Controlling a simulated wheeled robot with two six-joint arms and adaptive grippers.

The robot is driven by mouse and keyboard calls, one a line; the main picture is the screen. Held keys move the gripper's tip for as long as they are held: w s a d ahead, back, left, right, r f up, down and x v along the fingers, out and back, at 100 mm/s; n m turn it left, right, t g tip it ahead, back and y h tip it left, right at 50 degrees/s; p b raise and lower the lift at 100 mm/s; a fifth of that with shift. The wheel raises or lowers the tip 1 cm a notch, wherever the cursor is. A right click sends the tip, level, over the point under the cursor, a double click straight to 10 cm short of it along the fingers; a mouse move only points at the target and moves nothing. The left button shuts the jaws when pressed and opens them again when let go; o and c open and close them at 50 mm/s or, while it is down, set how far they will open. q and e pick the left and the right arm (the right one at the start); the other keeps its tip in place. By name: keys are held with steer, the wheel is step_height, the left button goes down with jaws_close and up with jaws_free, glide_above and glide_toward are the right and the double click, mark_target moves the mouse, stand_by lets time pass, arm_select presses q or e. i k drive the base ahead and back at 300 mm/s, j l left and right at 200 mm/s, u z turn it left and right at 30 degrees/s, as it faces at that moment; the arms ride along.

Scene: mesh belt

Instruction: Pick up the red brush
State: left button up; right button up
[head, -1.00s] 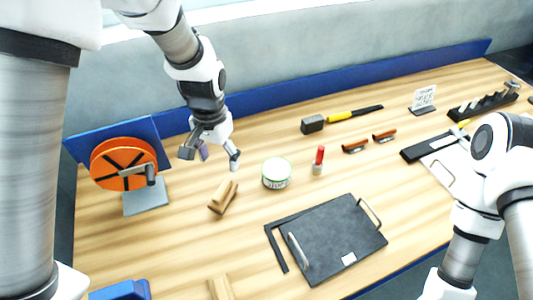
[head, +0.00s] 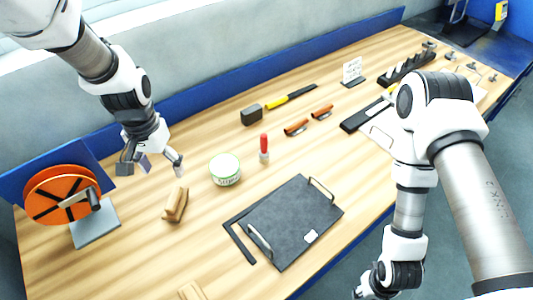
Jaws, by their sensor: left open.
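The red brush (head: 264,145) stands upright on the wooden table, its red handle on top and a pale lower end below. It is just right of a round tin. My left gripper (head: 151,167) is open and empty, with its fingers pointing down above the table, left of the tin and well apart from the brush. My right gripper (head: 372,284) hangs low at the bottom edge, beyond the table's front edge; its fingers are not clear.
An orange reel (head: 63,195) stands at left. A black-headed mallet (head: 252,115) and brown handles (head: 296,127) lie behind.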

mark_target(264, 153)
steer(key=i+l, duration=0.2)
steer(key=l, duration=0.15)
steer(key=i+l, duration=0.15)
steer(key=l, duration=0.25)
steer(key=i+l, duration=0.2)
steer(key=l, duration=0.15)
